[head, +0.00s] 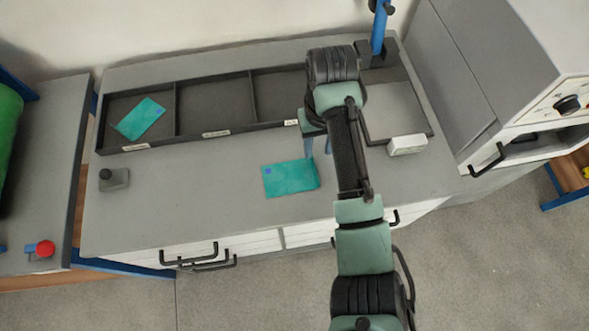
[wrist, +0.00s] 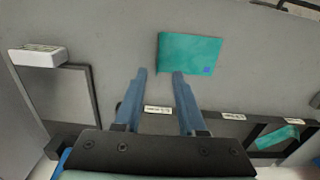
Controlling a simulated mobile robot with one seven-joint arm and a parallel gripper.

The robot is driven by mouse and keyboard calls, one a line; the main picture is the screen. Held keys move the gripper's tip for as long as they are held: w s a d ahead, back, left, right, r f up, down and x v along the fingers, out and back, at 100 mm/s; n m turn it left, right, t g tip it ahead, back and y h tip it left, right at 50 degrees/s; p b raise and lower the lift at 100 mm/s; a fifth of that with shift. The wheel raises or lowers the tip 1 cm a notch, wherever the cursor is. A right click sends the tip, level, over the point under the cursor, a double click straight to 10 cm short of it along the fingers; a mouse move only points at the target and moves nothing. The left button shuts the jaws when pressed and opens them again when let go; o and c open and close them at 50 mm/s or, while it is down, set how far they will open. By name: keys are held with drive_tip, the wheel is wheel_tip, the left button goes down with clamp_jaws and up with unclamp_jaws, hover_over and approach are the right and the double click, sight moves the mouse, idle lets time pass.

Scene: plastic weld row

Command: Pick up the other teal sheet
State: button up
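One teal sheet (head: 290,179) lies flat on the bare grey worktop in front of the divided tray, with a small blue square at one corner. It also shows in the wrist view (wrist: 189,54), just beyond my fingertips. A second teal sheet (head: 139,118) lies askew in the tray's left compartment; part of it shows in the wrist view (wrist: 278,137). My gripper (wrist: 159,72) is open and empty, its two blue fingers apart. In the head view its fingers (head: 318,146) are above the worktop near the right end of the loose sheet, partly hidden by my arm.
The dark tray (head: 136,147) has low walls and labelled compartments; its middle one is empty. A square dark frame (head: 431,134) and white block (head: 407,144) are at right, beside a blue-handled tool (head: 379,28). A grey knob block (head: 114,178) stands at left. The front worktop is mostly clear.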

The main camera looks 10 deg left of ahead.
sight(290, 175)
wheel_tip(290, 175, down, 10)
drive_tip(key=shift+w+f, duration=0.1)
drive_tip(key=shift+f, duration=0.1)
clamp_jaws()
idle(0.4)
